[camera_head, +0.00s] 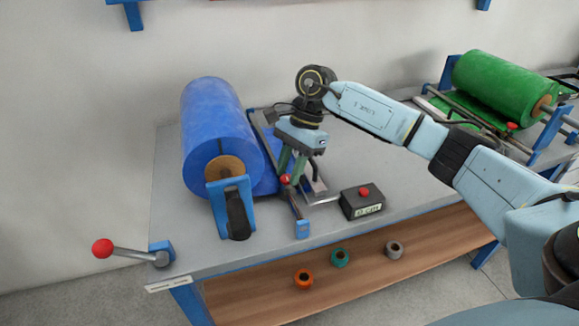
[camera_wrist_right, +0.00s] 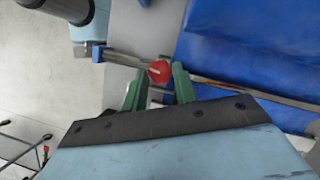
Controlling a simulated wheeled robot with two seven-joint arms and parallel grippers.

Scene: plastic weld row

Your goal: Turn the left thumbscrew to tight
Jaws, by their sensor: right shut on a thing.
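A small red thumbscrew (camera_head: 285,179) sits at the near end of the guide rail in front of the blue film roll. My right gripper (camera_head: 290,170) points down at it, its green fingers closed on it. In the right wrist view the thumbscrew (camera_wrist_right: 160,72) shows as a red knob with a pale mark, between the fingertips of the right gripper (camera_wrist_right: 158,84). Whether it is tight cannot be told. My left gripper is not in view.
The blue roll (camera_head: 208,125) stands left of my right gripper. A black box with a red button (camera_head: 363,204) is to the right. A red-knobbed lever (camera_head: 125,250) sticks out at the bench's left corner. The green roll (camera_head: 495,88) is on another bench.

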